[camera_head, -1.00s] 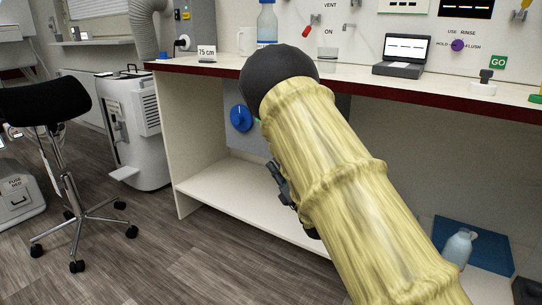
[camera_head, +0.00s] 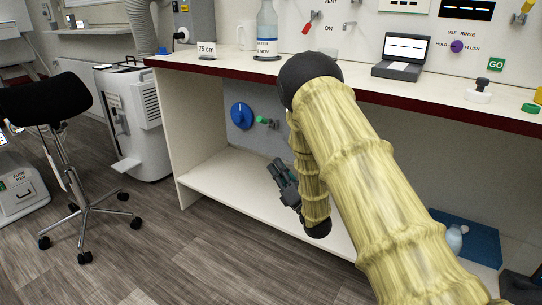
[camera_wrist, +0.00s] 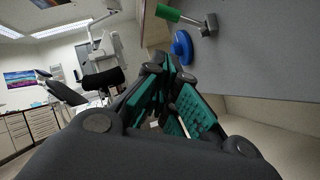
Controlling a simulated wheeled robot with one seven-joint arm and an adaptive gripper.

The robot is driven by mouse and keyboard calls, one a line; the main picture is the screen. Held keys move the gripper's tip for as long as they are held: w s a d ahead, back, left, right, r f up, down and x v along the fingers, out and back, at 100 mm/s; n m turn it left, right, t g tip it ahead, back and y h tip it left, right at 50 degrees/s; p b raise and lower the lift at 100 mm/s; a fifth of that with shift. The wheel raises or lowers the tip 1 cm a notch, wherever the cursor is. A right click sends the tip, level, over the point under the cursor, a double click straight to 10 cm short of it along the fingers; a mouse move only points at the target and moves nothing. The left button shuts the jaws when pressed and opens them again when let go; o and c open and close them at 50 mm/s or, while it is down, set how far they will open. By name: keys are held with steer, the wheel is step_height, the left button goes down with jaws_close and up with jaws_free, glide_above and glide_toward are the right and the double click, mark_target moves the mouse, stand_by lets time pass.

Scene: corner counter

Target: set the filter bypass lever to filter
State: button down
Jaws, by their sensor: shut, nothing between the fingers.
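A green-handled lever (camera_head: 263,120) on a metal fitting sticks out from the grey panel under the counter, just right of a round blue knob (camera_head: 241,116). No label for its settings is readable. In the wrist view the green handle (camera_wrist: 168,13) is at the top, pointing left from its metal fitting (camera_wrist: 208,26); the blue knob (camera_wrist: 182,46) is just beyond my fingertips. My gripper (camera_head: 276,168) is shut and empty, below and slightly right of the lever, apart from it in the head view. Its teal-padded fingers (camera_wrist: 170,68) fill the middle of the wrist view.
The counter's dark red front edge (camera_head: 215,69) overhangs the panel. A white lower shelf (camera_head: 222,176) lies beneath. A stool (camera_head: 45,100) and a white machine (camera_head: 133,115) stand left. A blue mat (camera_head: 478,243) with a bottle is at lower right. Floor in front is clear.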

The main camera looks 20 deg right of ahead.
mark_target(266, 121)
steer(key=d+r+p+x, duration=0.1)
steer(key=r+x, duration=0.1)
steer(key=x, duration=1)
steer(key=shift+d+r, duration=0.15)
steer(key=shift+d, duration=0.15)
steer(key=shift+s+p, duration=0.1)
steer(key=shift+p, duration=0.2)
steer(key=shift+r, duration=0.15)
